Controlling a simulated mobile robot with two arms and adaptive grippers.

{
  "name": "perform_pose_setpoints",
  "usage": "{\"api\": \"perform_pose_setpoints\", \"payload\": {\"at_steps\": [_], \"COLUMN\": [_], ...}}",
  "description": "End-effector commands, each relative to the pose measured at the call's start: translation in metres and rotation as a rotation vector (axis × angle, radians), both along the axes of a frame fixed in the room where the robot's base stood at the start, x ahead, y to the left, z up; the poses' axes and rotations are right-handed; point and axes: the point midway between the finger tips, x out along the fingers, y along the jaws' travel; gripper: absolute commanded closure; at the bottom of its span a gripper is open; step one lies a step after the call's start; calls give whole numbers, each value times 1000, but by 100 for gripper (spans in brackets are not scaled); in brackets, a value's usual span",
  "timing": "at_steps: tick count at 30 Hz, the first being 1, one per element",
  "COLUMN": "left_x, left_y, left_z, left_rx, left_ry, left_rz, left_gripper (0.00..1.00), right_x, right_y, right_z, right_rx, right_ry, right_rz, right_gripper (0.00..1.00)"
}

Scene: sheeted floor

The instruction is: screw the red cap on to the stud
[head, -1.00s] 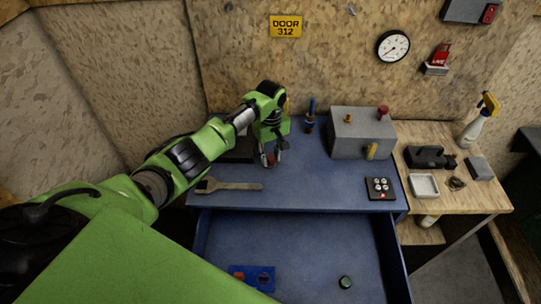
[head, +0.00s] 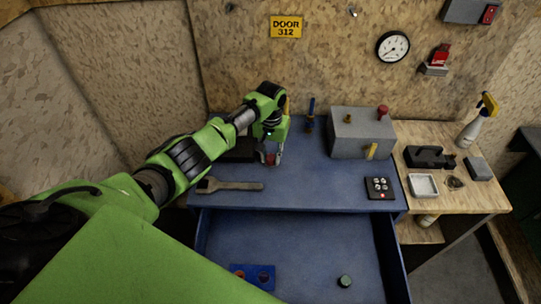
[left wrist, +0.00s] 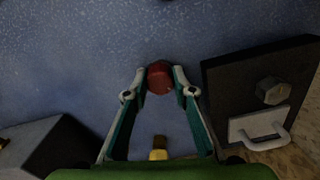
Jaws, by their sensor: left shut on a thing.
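My left gripper (head: 271,160) is over the back left of the blue bench. In the left wrist view its fingertips (left wrist: 160,80) are shut on a red cap (left wrist: 159,77), with the blue bench top behind it. In the head view the cap shows only as a small red patch, partly hidden by the fingers. A grey box (head: 358,138) at the back of the bench has a small brass stud (head: 348,118) on top and a red-topped post (head: 382,112) at its right. The held cap is apart from the box. My right gripper is not in view.
A wrench (head: 230,185) lies at the bench's front left. A blue upright tool (head: 310,118) stands between gripper and box. The open drawer (head: 300,240) holds a blue holder (head: 238,270) and a green round piece (head: 345,281).

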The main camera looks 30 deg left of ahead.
Motion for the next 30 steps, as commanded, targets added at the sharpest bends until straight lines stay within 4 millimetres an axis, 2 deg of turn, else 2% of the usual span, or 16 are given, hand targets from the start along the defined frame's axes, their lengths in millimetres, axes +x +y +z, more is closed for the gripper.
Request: {"api": "perform_pose_setpoints", "payload": {"at_steps": [19, 24, 30], "left_x": [3, 3, 3], "left_y": [-1, -1, -2], "left_z": [3, 3, 3], "left_rx": [-2, -2, -3], "left_ry": [-8, -8, -9], "left_rz": [-845, -957, -965], "left_gripper": [98, 98, 98], "right_x": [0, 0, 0], "right_y": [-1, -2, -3], "right_z": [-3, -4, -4], "right_rx": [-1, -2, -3], "right_ry": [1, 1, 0], "right_rz": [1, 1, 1], "right_gripper": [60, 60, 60]}}
